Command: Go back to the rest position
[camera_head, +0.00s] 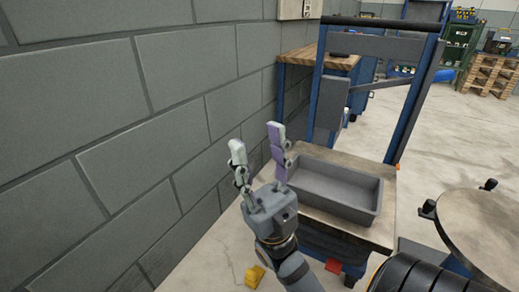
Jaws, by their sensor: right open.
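My right gripper (257,143) is raised near the grey block wall, with its arm coming in from the bottom. Its two fingers point up and stand apart, with nothing between them. It is in front of and to the left of a grey open bin (364,217), overlapping the bin's left end in the picture. My left gripper is not in view.
The block wall (95,105) fills the left side. The bin sits on a wooden-topped cart (384,234) with a blue frame. A wooden-topped bench (300,56) stands behind. A round plate (482,225) is at right. Pallets (488,74) and open floor lie farther back.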

